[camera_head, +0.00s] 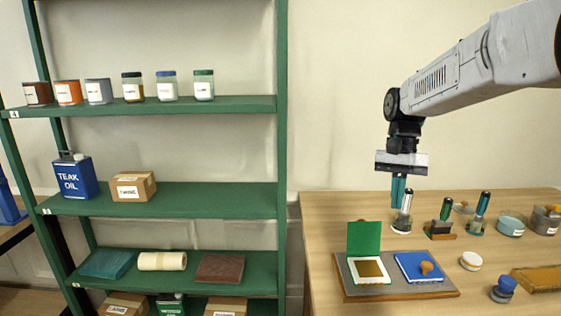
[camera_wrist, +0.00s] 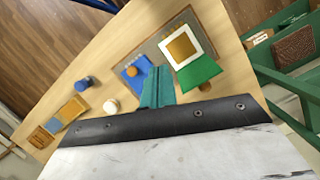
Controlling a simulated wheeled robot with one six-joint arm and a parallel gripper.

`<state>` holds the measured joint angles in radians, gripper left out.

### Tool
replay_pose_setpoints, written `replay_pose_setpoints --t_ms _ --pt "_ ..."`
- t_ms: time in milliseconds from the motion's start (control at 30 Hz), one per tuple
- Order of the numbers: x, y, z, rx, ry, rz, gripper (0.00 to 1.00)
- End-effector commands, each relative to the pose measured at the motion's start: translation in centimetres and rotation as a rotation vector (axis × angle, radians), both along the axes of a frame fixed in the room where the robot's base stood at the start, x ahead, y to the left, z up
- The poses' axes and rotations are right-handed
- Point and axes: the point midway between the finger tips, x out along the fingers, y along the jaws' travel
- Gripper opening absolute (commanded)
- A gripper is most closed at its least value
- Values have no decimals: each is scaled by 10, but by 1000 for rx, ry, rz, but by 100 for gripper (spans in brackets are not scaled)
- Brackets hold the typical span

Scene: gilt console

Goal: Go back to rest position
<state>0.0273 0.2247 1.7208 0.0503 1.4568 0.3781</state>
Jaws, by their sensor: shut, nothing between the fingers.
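My gripper (camera_head: 398,191) hangs from my arm above the back left part of the wooden table (camera_head: 318,222). Its teal fingers are shut and hold nothing. In the wrist view the shut fingers (camera_wrist: 157,90) show in front of the grey board (camera_wrist: 165,40).
A green shelf unit (camera_head: 200,108) with jars, a teak oil can (camera_head: 73,176) and boxes stands at the left. The air above the table's left is clear.

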Motion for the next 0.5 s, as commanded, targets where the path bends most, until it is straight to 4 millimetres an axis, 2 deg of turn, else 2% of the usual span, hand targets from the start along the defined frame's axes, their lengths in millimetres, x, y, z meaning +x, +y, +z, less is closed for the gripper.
replay_pose_setpoints --t_ms 33,200,500 --pt "-27 1 6 5 -24 47 0" --pt "-106 1 10 17 -90 199 0" --pt "-237 1 -9 10 -213 386 0"
